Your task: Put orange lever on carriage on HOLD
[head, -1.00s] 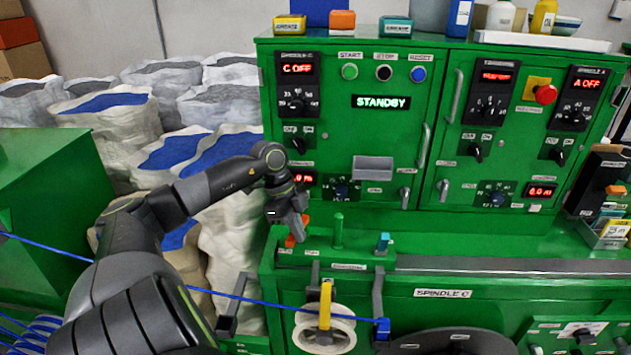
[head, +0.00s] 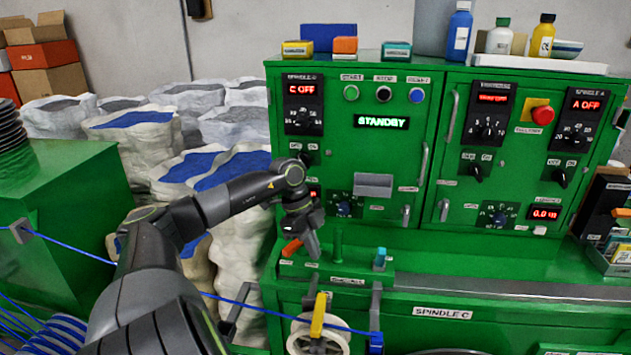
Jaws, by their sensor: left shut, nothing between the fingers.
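The orange lever (head: 291,248) is at the left end of the green carriage top (head: 360,275), and shows at a flat slant, partly hidden by my left gripper (head: 312,252). Small labels sit on the carriage near the lever, too small to read, so I cannot tell which one is HOLD. My left gripper is shut and empty, pointing down right beside the lever. Whether it touches the lever cannot be told. My right gripper is not in view.
A green post (head: 338,244) and a teal knob (head: 380,259) stand right of the gripper. The green control cabinet (head: 390,150) rises behind. A white spool (head: 300,335) with a yellow arm (head: 318,315) and the blue cable (head: 255,304) is below.

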